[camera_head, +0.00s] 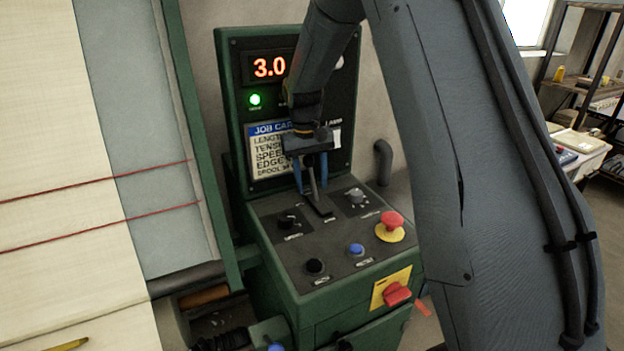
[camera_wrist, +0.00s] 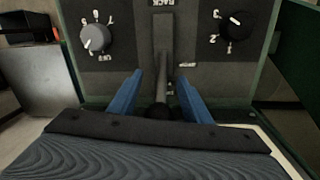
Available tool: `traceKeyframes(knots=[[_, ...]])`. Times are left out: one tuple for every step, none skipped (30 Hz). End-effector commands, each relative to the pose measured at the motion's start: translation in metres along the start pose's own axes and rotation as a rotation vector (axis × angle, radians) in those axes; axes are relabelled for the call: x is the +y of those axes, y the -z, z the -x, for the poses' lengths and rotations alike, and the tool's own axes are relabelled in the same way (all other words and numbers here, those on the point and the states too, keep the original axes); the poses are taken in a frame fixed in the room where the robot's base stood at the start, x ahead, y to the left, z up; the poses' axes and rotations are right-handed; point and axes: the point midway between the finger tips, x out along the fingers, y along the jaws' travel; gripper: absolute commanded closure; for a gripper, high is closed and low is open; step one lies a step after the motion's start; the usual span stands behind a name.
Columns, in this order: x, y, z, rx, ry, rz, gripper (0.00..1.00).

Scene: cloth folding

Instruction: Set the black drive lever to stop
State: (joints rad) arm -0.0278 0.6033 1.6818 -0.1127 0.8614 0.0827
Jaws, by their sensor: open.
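The black drive lever (camera_head: 313,178) stands up from its slot plate in the middle of the green control console (camera_head: 262,215). In the wrist view the lever (camera_wrist: 163,62) runs up between the two blue fingers. My gripper (camera_head: 312,176) is above the console with its fingers on either side of the lever. In the wrist view my gripper (camera_wrist: 160,85) is open, with gaps between the fingers and the lever. A word reading "BACK" shows at the plate's top edge in the wrist view; the other position labels are hidden or too small to read.
A red emergency button (camera_head: 391,221), blue button (camera_head: 356,249) and black button (camera_head: 315,266) sit nearer the front. The display (camera_head: 268,67) reads 3.0 beside a lit green lamp (camera_head: 255,99). A cloth table (camera_head: 60,150) is left.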

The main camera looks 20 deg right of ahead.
Motion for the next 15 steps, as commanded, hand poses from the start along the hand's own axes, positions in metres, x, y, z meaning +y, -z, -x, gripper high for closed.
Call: traceKeyframes(knots=[[0.0, -0.0003, -0.0019, 0.0, 0.0, 0.0, 0.56], [-0.0001, -0.0002, -0.0029, 0.0, 0.0, 0.0, 0.56], [-0.0002, 0.0, -0.0038, 0.001, 0.0, 0.0, 0.56], [-0.0003, 0.0001, -0.0043, 0.001, 0.0, 0.0, 0.56], [-0.0003, 0.0002, -0.0046, 0.001, 0.0, 0.001, 0.56], [-0.0004, 0.0003, -0.0048, 0.001, 0.0, 0.001, 0.56], [-0.0004, 0.0003, -0.0048, 0.002, 0.0, 0.001, 0.56], [-0.0005, 0.0003, -0.0048, 0.001, 0.0, 0.001, 0.56], [-0.0006, 0.0003, -0.0048, 0.001, 0.0, 0.001, 0.56], [-0.0006, 0.0003, -0.0047, 0.001, 0.0, 0.001, 0.56], [-0.0006, 0.0003, -0.0047, 0.001, 0.0, 0.001, 0.58], [-0.0006, 0.0003, -0.0047, 0.001, 0.0, 0.001, 0.64], [-0.0006, 0.0003, -0.0046, 0.001, 0.0, 0.001, 0.69], [-0.0006, 0.0003, -0.0046, 0.001, 0.0, 0.001, 0.74], [-0.0007, 0.0003, -0.0046, 0.001, 0.0, 0.001, 0.81]])
